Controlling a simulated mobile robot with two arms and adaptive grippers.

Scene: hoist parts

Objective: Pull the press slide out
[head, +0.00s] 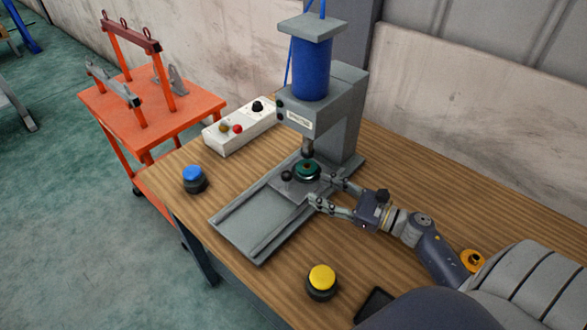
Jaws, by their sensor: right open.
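The press (345,110) stands on the wooden table, with a blue cylinder (311,70) on top and its ram pointing down. Its slide (297,191) is a grey plate under the ram, at the press end of the flat rail base (250,222). A dark green round part (306,171) sits on the slide, and a small black knob (287,176) stands at the slide's left side. My right gripper (320,190) is open, its fingers spread beside the right edge of the slide. I cannot tell whether a finger touches it. My left gripper is not in view.
A blue button (194,179) stands left of the rails and a yellow button (322,281) in front. A white control box (240,126) lies behind. An orange cart (150,112) stands beyond the table's left edge. The rail end away from the press is clear.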

